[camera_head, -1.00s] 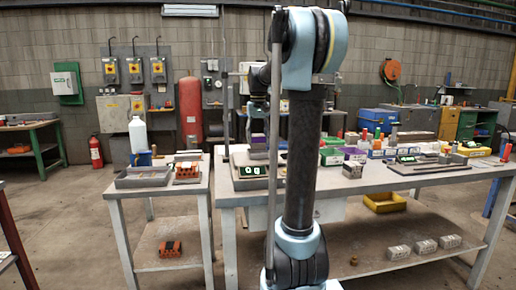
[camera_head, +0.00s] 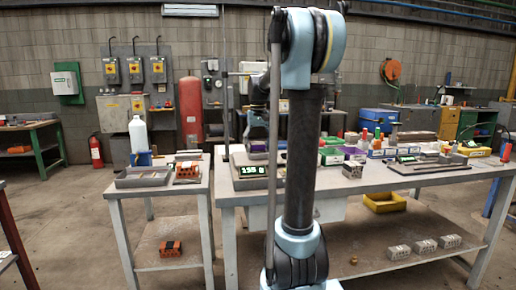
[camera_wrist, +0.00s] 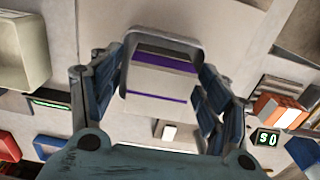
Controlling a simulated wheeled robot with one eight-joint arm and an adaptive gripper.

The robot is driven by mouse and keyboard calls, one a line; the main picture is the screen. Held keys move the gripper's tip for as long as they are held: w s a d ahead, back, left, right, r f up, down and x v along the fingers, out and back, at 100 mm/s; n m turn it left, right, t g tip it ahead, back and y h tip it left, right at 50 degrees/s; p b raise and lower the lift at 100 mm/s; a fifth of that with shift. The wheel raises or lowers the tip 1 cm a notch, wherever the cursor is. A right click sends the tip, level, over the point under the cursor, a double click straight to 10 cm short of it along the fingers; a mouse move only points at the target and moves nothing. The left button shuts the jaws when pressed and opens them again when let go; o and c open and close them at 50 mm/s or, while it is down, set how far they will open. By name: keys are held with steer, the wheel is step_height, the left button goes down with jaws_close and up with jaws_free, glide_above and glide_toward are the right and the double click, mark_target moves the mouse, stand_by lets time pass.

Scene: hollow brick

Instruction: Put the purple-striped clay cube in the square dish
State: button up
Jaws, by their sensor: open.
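A pale clay cube with purple stripes (camera_wrist: 162,78) shows in the wrist view, between the two fingers of my gripper (camera_wrist: 165,98). The fingers are open and stand on either side of it. A dark, rounded edge runs around the cube's upper side and looks like the rim of the square dish (camera_wrist: 137,36); I cannot tell how deep the cube sits. In the head view the scale (camera_head: 253,171) on the long bench shows 135 g. My arm hides most of the gripper, cube and dish there.
Green and purple bins (camera_head: 331,156) and several bottles crowd the long bench to the right. A lower side table at left holds a grey tray (camera_head: 143,178) and an orange brick (camera_head: 187,170).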

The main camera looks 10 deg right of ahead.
mark_target(258, 143)
steer(key=shift+r, duration=0.1)
step_height(258, 143, up, 12)
steer(key=s+f+t, duration=0.2)
steer(key=s+f, duration=3.1)
steer(key=s, duration=0.1)
steer(key=shift+d, duration=0.1)
steer(key=shift+w+f, duration=0.2)
steer(key=shift+w, duration=0.15)
